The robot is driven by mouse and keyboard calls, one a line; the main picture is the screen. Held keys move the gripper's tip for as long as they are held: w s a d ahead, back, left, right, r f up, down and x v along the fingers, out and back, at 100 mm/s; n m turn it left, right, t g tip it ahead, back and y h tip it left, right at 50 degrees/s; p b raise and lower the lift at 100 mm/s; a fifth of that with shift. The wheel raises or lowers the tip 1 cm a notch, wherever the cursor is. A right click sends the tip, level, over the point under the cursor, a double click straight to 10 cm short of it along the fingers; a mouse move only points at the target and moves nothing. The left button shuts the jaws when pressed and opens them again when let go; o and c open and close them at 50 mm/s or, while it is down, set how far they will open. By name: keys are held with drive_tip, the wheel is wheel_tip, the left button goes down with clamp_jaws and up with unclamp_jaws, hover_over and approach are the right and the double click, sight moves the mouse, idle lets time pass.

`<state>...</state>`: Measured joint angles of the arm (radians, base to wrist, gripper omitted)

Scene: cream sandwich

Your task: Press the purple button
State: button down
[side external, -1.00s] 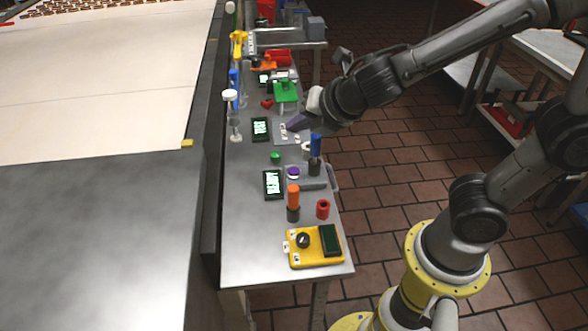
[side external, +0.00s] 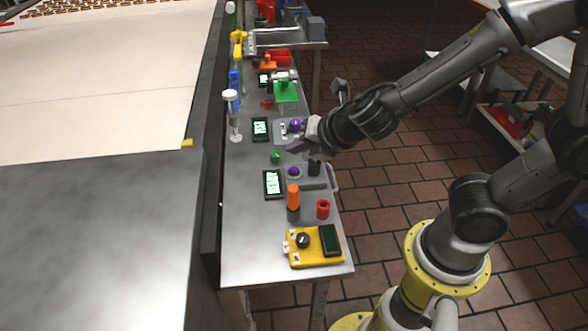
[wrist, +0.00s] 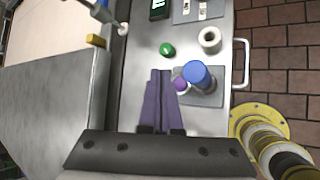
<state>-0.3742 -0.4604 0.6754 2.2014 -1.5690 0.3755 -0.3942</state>
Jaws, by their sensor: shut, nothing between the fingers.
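A purple button (side external: 294,171) sits on a grey plate on the narrow steel table. In the wrist view the purple button (wrist: 180,84) shows just right of the fingertips, partly hidden by the right finger. My gripper (side external: 288,149) has purple fingers pressed together, with nothing between them. In the side view the fingertips lie above and behind the button, apart from it. The wrist view shows my gripper (wrist: 160,72) pointing down over the table. Whether it touches the button cannot be told there.
A tall blue-topped cylinder (wrist: 198,75) stands close right of the button. An orange-topped cylinder (side external: 293,196), a black display (side external: 272,184) and a yellow box (side external: 315,247) stand nearer the camera.

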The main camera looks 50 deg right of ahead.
sight(297, 175)
drive_tip(key=shift+f, duration=1.7)
drive_tip(key=shift+f, duration=0.1)
idle(0.8)
drive_tip(key=shift+f, duration=0.3)
drive_tip(key=shift+f, duration=0.45)
idle(0.9)
drive_tip(key=shift+r, duration=0.8)
drive_tip(key=shift+r, duration=2.55)
